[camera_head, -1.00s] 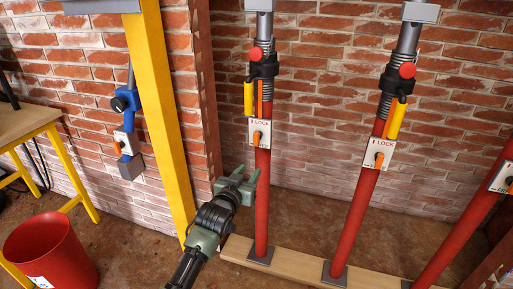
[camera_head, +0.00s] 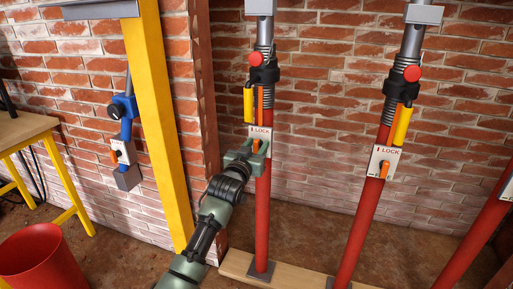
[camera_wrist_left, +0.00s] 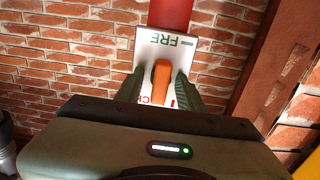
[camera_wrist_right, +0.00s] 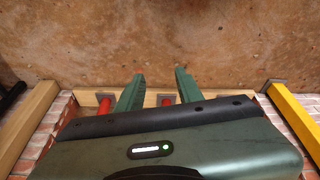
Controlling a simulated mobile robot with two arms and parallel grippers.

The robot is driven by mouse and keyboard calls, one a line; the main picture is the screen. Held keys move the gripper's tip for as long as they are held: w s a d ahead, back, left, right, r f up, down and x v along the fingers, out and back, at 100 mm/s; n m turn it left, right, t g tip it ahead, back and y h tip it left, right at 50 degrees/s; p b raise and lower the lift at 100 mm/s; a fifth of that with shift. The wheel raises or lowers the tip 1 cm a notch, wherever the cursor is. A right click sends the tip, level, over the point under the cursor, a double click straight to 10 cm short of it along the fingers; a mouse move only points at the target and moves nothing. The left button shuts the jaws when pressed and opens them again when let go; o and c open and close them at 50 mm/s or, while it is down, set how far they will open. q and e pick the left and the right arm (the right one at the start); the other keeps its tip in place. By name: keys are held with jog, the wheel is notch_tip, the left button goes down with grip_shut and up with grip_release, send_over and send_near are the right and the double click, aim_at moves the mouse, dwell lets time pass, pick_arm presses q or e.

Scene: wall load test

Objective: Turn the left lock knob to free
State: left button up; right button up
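The left lock knob is an orange lever (camera_head: 256,146) on a white plate (camera_head: 260,133) marked LOCK, on the left red post (camera_head: 262,215). In the left wrist view the knob (camera_wrist_left: 160,82) stands between the fingers of my left gripper (camera_wrist_left: 160,92), lengthwise along them. That gripper is open, with a gap visible on each side of the knob. The plate's letters appear upside down there, with FRE at the top. In the head view my left gripper (camera_head: 249,150) covers the plate's lower part. My right gripper (camera_wrist_right: 158,86) is open and empty over the floor.
A second red post (camera_head: 357,225) with its own orange knob (camera_head: 384,169) stands to the right, and part of a third is at the right edge. A yellow column (camera_head: 160,120), a blue device (camera_head: 124,110) and a red bin (camera_head: 42,258) are left.

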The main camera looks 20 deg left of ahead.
pick_arm(q)
grip_shut()
pick_arm(e)
jog(key=shift+r, duration=0.1)
